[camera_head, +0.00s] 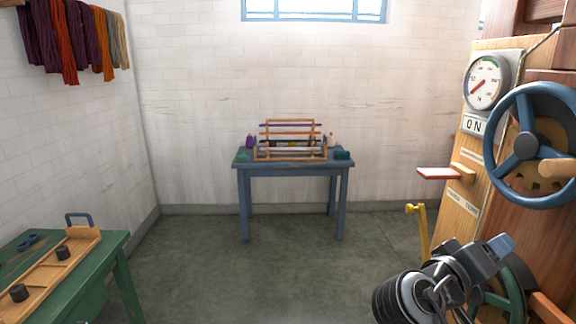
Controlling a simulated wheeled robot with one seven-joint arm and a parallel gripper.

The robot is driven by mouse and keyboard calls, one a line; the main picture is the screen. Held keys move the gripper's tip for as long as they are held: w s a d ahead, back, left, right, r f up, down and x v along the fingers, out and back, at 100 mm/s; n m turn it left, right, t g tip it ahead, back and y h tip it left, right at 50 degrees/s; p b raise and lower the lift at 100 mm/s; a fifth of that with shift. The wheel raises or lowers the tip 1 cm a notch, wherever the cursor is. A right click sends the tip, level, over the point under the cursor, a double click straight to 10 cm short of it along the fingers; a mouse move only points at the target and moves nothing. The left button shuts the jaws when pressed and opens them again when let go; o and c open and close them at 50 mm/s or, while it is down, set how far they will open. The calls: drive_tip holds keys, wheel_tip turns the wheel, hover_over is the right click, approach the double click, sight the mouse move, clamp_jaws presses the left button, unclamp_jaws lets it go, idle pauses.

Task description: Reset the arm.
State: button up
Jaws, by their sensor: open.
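My arm reaches up from the lower right, and my gripper (497,250) is at its end with grey-blue fingers. The gripper is open, with nothing visible in it. It is in front of the lower part of the wooden machine panel (468,150), below the large blue handwheel (530,146). A green wheel (506,296) is partly hidden behind my arm. I cannot tell whether the gripper touches the panel or the wheel.
A green table (105,262) with a wooden tray (62,262) stands at the lower left. A blue table (292,167) with a wooden rack (290,142) is at the back wall. Wool skeins (68,40) hang at the upper left. The middle floor is clear.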

drive_tip(key=s+a+f+n+t+y, duration=0.1)
drive_tip(key=s+f+n+t+y, duration=0.2)
drive_tip(key=f, duration=0.4)
drive_tip(key=s+a+f+n+t+y, duration=0.1)
drive_tip(key=s+a+f+n+y, duration=0.2)
drive_tip(key=f, duration=0.4)
drive_tip(key=s+a+f+t+y, duration=0.1)
drive_tip(key=s+a+f+y, duration=0.15)
drive_tip(key=s, duration=0.35)
drive_tip(key=s+a+f+y, duration=0.1)
drive_tip(key=s+f+y, duration=0.25)
drive_tip(key=s, duration=0.25)
drive_tip(key=s+a+r+m+y, duration=0.1)
drive_tip(key=s+a+r, duration=0.1)
drive_tip(key=s, duration=0.5)
drive_tip(key=s+a+r+m+t+y, duration=0.1)
drive_tip(key=s+r, duration=0.3)
drive_tip(key=s, duration=0.4)
drive_tip(key=s+a+r+m+t+y, duration=0.1)
drive_tip(key=s+a+r+m+y, duration=0.1)
drive_tip(key=s, duration=0.6)
wheel_tip(320, 180, up, 2)
drive_tip(key=shift+a+m, duration=0.45)
drive_tip(key=shift+m, duration=0.25)
